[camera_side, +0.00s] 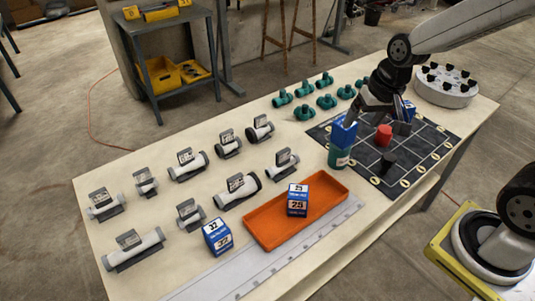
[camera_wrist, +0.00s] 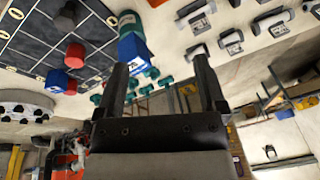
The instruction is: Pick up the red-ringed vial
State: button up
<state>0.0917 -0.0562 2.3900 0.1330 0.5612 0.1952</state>
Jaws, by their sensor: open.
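A round white rack (camera_side: 447,86) with several black-topped vials (camera_side: 450,67) stands at the far right end of the table. It also shows at the left edge of the wrist view (camera_wrist: 24,106). I cannot make out a red ring on any vial. My gripper (camera_side: 376,122) is over the dark gridded mat, left of the rack and apart from it. In the wrist view my gripper (camera_wrist: 158,72) has its two fingers wide apart, with nothing held between them.
The mat (camera_side: 425,150) bears a red cylinder (camera_side: 383,135), a dark cylinder (camera_side: 388,163) and a blue box (camera_side: 408,111). Near my gripper, another blue box (camera_side: 343,131) sits on a green cylinder (camera_side: 339,157). Green fittings (camera_side: 304,113), grey pipe pieces (camera_side: 188,168) and an orange tray (camera_side: 268,228) lie leftward.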

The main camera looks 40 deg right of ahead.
jog(key=w+d+m+t+y, duration=0.1)
jog(key=w+d+m+t, duration=0.1)
jog(key=w+d+m, duration=1.25)
jog(key=w+d+m+t+h, duration=0.1)
jog(key=w+d+m+t, duration=0.1)
jog(key=d+m, duration=0.65)
jog(key=w+d+m+t, duration=0.2)
jog(key=d+m, duration=0.6)
jog(key=d, duration=0.1)
jog(key=shift+w+d+f, duration=0.1)
jog(key=shift+w+f, duration=0.2)
jog(key=shift+f, duration=2.9)
jog(key=shift+w+d+f, duration=0.1)
jog(key=shift+w+f, duration=0.25)
jog(key=shift+f, duration=2.85)
jog(key=shift+w+d+f, duration=0.1)
jog(key=shift+w+f, duration=0.2)
jog(key=shift+f, duration=2.9)
jog(key=shift+x, duration=2.6)
